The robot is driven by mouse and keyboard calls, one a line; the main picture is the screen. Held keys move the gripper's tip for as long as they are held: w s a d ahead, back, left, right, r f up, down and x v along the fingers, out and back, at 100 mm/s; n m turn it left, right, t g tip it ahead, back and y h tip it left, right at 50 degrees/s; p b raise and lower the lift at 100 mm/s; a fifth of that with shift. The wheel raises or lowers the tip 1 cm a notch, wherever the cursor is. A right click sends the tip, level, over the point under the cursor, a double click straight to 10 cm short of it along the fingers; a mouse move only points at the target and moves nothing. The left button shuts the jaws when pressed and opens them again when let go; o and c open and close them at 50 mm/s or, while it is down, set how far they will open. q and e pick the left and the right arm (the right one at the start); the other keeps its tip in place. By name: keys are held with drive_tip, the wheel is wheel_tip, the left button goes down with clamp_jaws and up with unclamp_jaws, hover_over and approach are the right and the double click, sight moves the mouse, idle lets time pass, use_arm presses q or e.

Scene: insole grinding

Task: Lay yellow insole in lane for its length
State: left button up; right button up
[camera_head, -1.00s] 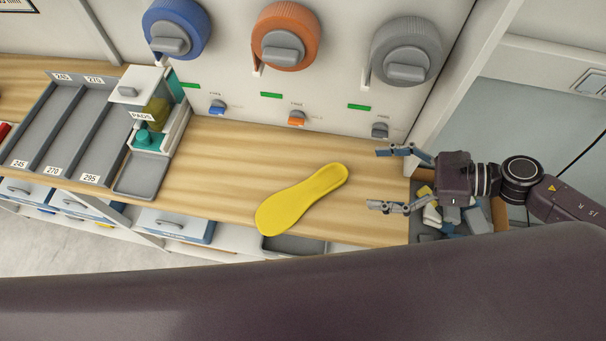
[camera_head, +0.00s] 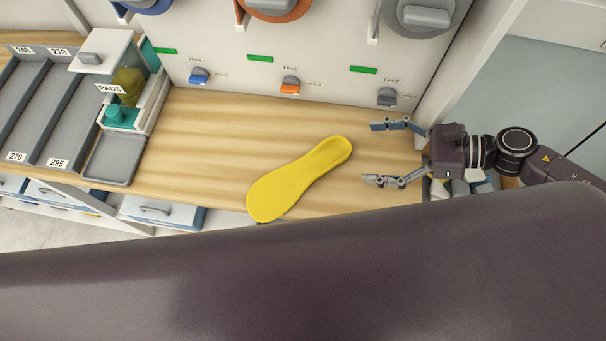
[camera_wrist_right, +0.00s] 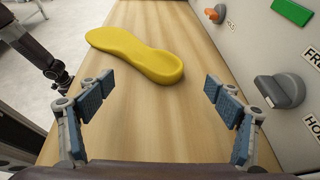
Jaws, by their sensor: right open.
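The yellow insole (camera_head: 290,185) lies flat on the wooden bench, its wide end toward the front edge. It also shows in the right wrist view (camera_wrist_right: 135,55), ahead of the fingers. The grey lane rack (camera_head: 42,118) is at the far left, with labels 245, 270 and 295; its left part is cut off. The lanes in view look empty. My right gripper (camera_head: 385,153) is open and empty, right of the insole's narrow end and apart from it. A dark arm part, apparently my left (camera_wrist_right: 40,60), shows at the wrist view's left; its fingers cannot be made out.
A pads dispenser (camera_head: 105,75) and a small grey tray (camera_head: 115,158) stand between rack and insole. Knobs, including a grey one (camera_head: 387,97), line the back panel. A bin of loose pieces is partly hidden under my right gripper. The bench around the insole is clear.

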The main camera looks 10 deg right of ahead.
sight(321, 152)
drive_tip(key=shift+a+f, duration=0.1)
drive_tip(key=shift+f, duration=0.2)
drive_tip(key=shift+p+x, duration=0.3)
drive_tip(key=shift+x, duration=0.85)
drive_tip(key=shift+w+a+r+p, duration=0.15)
drive_tip(key=shift+w+a+p, duration=0.1)
drive_tip(key=shift+a+p, duration=0.35)
drive_tip(key=p+x, duration=0.1)
drive_tip(key=x, duration=0.2)
drive_tip(key=shift+a+p, duration=0.2)
drive_tip(key=shift+p, duration=0.15)
drive_tip(key=shift+w+a+f, duration=0.1)
drive_tip(key=shift+a+f, duration=0.2)
drive_tip(key=shift+a, duration=0.1)
drive_tip(key=c, duration=1.3)
